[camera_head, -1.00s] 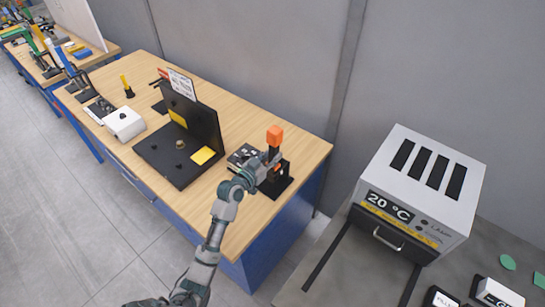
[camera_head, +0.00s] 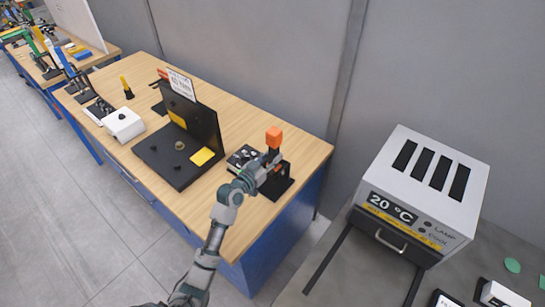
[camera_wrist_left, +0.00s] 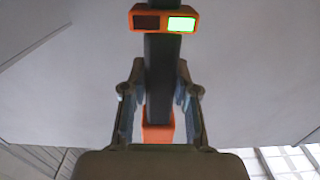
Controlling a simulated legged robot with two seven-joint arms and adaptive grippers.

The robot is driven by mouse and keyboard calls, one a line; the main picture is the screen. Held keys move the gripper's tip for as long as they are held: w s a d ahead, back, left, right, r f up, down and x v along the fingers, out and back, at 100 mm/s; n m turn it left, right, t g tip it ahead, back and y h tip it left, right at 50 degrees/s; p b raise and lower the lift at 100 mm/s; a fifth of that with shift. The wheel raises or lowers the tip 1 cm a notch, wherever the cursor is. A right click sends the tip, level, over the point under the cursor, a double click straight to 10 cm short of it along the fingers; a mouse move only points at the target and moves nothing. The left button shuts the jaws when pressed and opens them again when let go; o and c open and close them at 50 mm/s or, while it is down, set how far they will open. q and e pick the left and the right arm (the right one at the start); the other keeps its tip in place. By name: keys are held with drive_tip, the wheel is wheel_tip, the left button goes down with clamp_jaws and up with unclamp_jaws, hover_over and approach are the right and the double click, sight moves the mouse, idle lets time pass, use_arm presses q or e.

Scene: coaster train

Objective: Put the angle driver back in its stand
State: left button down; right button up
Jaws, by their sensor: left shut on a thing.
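The angle driver (camera_head: 274,137) has an orange head on a dark upright body. It stands at the right end of the wooden bench, over its black stand (camera_head: 284,187). My left gripper (camera_head: 270,159) is shut on its dark body, below the orange head. In the left wrist view the two fingers (camera_wrist_left: 160,105) flank the dark body. The orange head (camera_wrist_left: 164,18) there has two small windows, the right one lit green. An orange part shows lower down. Whether the driver is fully seated in the stand is hidden by the gripper. My right gripper is not in view.
A black fixture (camera_head: 171,161) with an upright plate and yellow patches stands left of the stand. A dark panel with small parts (camera_head: 240,157) lies beside the stand. A grey oven (camera_head: 420,190) reading 20 °C sits on the right table. The bench's front right corner is clear.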

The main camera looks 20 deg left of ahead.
use_arm(q)
drive_tip(key=shift+f+b, duration=0.6)
drive_tip(key=shift+f, duration=0.05)
idle(1.1)
drive_tip(key=c, duration=0.8)
unclamp_jaws()
drive_tip(key=shift+s+f, duration=0.1)
drive_tip(key=shift+f, duration=0.2)
drive_tip(key=v, duration=1.2)
drive_tip(key=shift+r, duration=0.2)
drive_tip(key=shift+f, duration=0.1)
